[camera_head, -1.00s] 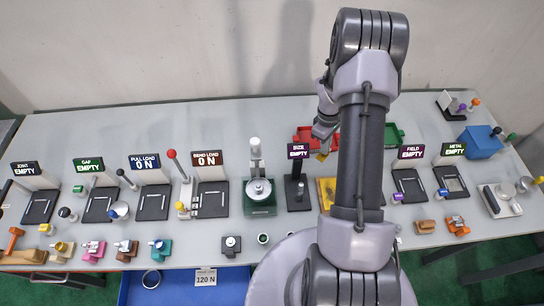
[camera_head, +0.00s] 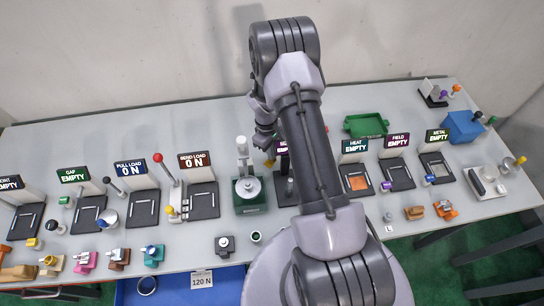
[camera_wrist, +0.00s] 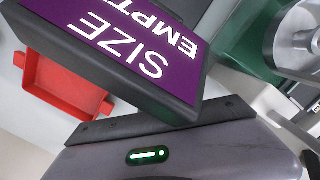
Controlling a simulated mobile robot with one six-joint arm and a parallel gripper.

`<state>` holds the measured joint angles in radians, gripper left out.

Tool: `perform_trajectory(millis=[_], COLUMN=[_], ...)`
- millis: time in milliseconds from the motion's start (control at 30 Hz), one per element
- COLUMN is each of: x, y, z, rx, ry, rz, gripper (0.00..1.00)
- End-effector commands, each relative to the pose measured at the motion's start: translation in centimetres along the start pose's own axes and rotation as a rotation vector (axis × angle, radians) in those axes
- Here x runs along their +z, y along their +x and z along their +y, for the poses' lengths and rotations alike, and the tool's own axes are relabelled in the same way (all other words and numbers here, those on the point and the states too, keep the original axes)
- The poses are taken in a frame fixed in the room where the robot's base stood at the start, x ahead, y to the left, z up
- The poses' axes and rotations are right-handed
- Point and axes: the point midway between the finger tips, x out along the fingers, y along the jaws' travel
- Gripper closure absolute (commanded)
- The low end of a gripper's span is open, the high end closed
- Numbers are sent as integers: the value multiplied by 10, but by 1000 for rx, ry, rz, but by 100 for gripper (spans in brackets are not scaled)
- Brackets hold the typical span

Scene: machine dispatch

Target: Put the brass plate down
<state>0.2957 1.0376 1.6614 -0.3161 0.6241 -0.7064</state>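My gripper (camera_head: 267,143) hangs over the back middle of the bench, partly hidden by my own arm. A small yellow piece (camera_head: 270,162) shows at its tip, and I take it for the brass plate held there. Its shape and the fingers are too small to make out. The tip is just left of the purple SIZE sign (camera_head: 282,146), which reads EMPTY in the wrist view (camera_wrist: 130,40). The brass plate and the fingertips cannot be made out in the wrist view.
A green tray (camera_head: 366,125) is at the back right. The HEAT pad (camera_head: 356,181) holds an orange square. Clear bench lies behind the left-hand signs.

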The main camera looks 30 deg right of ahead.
Motion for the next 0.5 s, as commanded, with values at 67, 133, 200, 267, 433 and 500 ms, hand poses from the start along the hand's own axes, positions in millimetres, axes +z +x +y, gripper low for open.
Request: perform_trajectory(millis=[67,133,200,267,433,500], x=[-1,-2,-3,-3,-3,-3], y=[17,25,24,24,28,27], z=[-1,0,0,0,0,0], rx=[-3,-1,0,0,-1,-1], ry=[0,0,1,1,0,0], rz=[-4,-1,0,0,0,-1], gripper=[100,100,100,100,100,88])
